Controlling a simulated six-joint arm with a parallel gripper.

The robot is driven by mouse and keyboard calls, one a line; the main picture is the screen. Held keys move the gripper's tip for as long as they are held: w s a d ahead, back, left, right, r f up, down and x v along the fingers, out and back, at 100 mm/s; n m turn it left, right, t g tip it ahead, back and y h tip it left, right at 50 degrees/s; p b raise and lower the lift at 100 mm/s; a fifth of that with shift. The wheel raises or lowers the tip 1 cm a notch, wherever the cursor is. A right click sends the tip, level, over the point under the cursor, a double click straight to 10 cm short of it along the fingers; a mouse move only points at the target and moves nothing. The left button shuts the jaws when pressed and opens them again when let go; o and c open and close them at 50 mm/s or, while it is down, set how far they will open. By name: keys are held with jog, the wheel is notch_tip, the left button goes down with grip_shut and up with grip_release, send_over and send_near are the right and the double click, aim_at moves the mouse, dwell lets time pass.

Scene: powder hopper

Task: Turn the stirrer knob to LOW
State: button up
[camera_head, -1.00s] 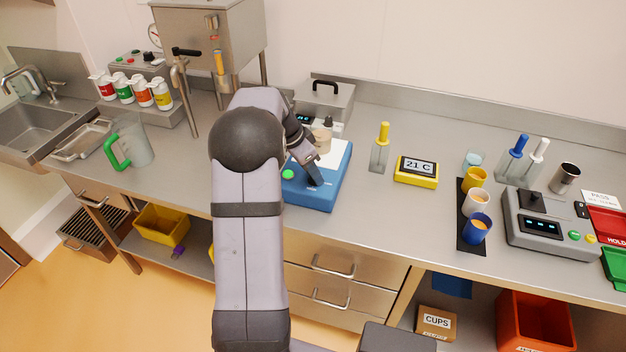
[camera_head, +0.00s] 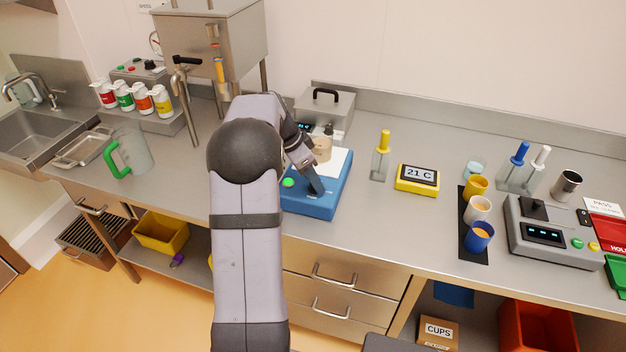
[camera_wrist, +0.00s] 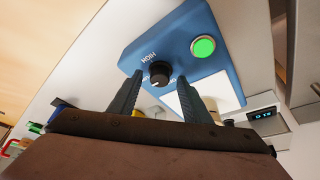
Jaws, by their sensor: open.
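The stirrer is a blue box (camera_head: 322,207) on the steel bench, with a white top plate (camera_head: 340,160) and a lit green button (camera_head: 288,183). It also shows in the wrist view (camera_wrist: 185,45). Its black knob (camera_wrist: 160,72) has "HIGH" printed beside it; other lettering is partly hidden by a finger. I cannot read the knob's setting clearly. My gripper (camera_wrist: 160,78) is open, with one fingertip on each side of the knob in the picture; contact cannot be told. In the head view my gripper (camera_head: 317,188) is over the stirrer's front and hides the knob.
A beaker (camera_head: 322,149) stands on the stirrer's plate. The bench front near the stirrer is clear.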

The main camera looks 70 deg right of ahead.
jog(key=b+v, duration=0.1)
jog(key=v, duration=0.5)
jog(key=shift+r, duration=0.2)
jog(key=shift+a, duration=0.1)
jog(key=w+a+f+n+t, duration=0.1)
jog(key=w+a+f+n, duration=0.1)
jog(key=w+a+n, duration=0.6)
jog(key=w+a+f+n+t+y, duration=0.15)
jog(key=w+a, duration=0.25)
jog(key=a, duration=0.7)
jog(key=w+a+f+n+t, duration=0.1)
jog(key=w+a+f+n, duration=0.2)
jog(key=w+a+n, duration=0.55)
jog(key=s+a+f+n, duration=0.2)
jog(key=s+a+n, duration=0.1)
jog(key=a, duration=0.4)
jog(key=s+a+f+n+y, duration=0.1)
jog(key=s+a+f+n, duration=0.1)
jog(key=a, duration=0.6)
jog(key=s+a+f+n, duration=0.2)
jog(key=s+a+n, duration=0.2)
jog(key=a, duration=0.3)
jog(key=shift+s+a+y, duration=0.35)
jog(key=shift+a, duration=0.05)
